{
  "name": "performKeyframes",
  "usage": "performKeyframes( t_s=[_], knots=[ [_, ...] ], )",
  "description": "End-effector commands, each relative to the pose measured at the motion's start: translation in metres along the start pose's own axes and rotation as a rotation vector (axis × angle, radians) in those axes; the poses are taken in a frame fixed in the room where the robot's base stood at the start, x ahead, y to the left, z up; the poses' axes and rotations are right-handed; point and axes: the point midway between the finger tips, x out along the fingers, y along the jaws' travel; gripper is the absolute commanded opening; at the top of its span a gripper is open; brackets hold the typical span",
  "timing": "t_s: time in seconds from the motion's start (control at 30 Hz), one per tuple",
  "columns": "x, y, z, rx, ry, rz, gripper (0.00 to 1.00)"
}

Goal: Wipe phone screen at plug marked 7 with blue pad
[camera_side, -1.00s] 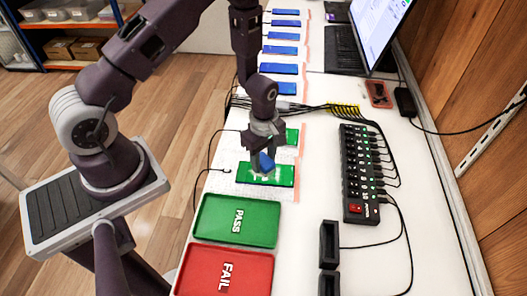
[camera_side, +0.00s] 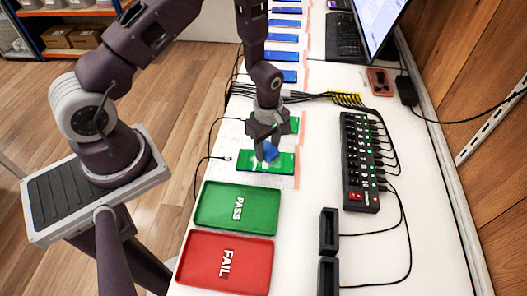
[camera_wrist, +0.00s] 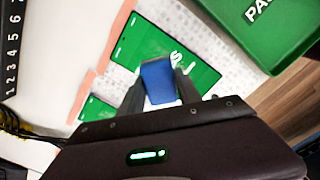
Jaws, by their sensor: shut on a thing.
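My gripper (camera_side: 264,156) is shut on a blue pad (camera_side: 271,151) and holds it over a green-screened phone (camera_side: 284,166) on the light work surface. In the wrist view the blue pad (camera_wrist: 158,82) sits between the two fingertips, over the end of the phone (camera_wrist: 150,40) with white lettering. The pad and fingers cover part of that screen. I cannot tell whether the pad touches the glass. A second green phone (camera_side: 294,124) lies just behind, partly hidden by my gripper; it also shows in the wrist view (camera_wrist: 97,108). No plug number is readable beside the phones.
The green PASS tray (camera_side: 210,206) and red FAIL tray (camera_side: 192,262) lie in front. A black numbered power strip (camera_side: 350,160) with cables stands right, two black holders (camera_side: 329,235) nearer.

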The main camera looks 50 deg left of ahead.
Motion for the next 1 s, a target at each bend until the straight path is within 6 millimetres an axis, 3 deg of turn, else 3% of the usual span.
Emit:
performKeyframes(
  t_s=[0.07,0.5,1.0],
  knots=[
    [0.0,0.005,0.005,0.002,0.0,0.001,0.02],
    [0.0,-0.026,0.033,0.002,0.0,-0.003,0.02],
    [-0.003,0.005,0.004,0.0,0.0,0.0,0.02]
  ],
)
